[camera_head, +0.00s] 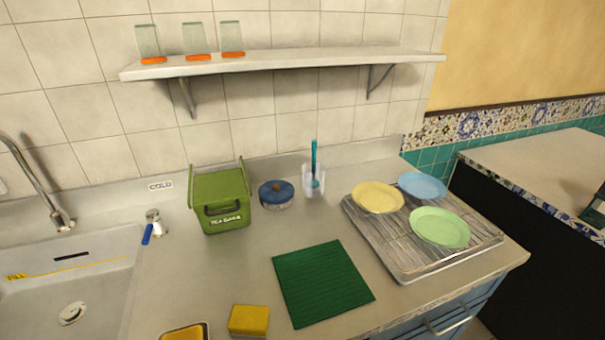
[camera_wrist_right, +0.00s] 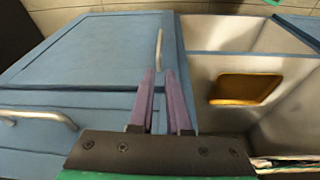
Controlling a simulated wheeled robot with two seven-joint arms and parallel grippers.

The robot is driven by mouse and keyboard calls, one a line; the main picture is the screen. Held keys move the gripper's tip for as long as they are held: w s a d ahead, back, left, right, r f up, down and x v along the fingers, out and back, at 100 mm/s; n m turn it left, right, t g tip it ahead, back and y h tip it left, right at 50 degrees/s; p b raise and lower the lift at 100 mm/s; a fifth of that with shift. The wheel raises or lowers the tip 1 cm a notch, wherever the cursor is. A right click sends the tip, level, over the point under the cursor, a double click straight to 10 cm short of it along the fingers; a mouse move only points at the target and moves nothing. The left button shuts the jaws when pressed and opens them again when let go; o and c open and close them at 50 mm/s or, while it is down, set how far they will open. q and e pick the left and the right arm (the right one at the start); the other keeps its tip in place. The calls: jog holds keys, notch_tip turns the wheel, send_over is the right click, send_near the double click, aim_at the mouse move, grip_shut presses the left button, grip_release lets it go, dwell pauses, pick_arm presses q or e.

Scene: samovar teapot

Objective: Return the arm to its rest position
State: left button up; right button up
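My right gripper (camera_wrist_right: 160,75) shows only in the right wrist view. Its two purple fingers are apart with a gap between them, and nothing is held. The fingers point toward a blue cabinet front (camera_wrist_right: 95,50). My left gripper is not in view. Neither arm shows in the head view, so the pose of the arms cannot be seen there.
The counter holds a green tea-bags box (camera_head: 221,205), blue-lidded pot (camera_head: 276,195), green mat (camera_head: 322,283), yellow sponge (camera_head: 249,320) and dish rack (camera_head: 400,262) with plates. In the right wrist view are cabinet handles (camera_wrist_right: 40,119) and an open pale compartment (camera_wrist_right: 240,35).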

jog(key=s+f+g, duration=0.1)
jog(key=s+f, duration=0.2)
jog(key=f, duration=0.7)
jog(key=s+f, duration=0.3)
jog(key=f, duration=0.6)
jog(key=s+d+f+g, duration=0.1)
jog(key=s+d+f, duration=0.2)
jog(key=s+f, duration=0.7)
jog(key=s, duration=0.4)
jog(key=shift+d, duration=0.2)
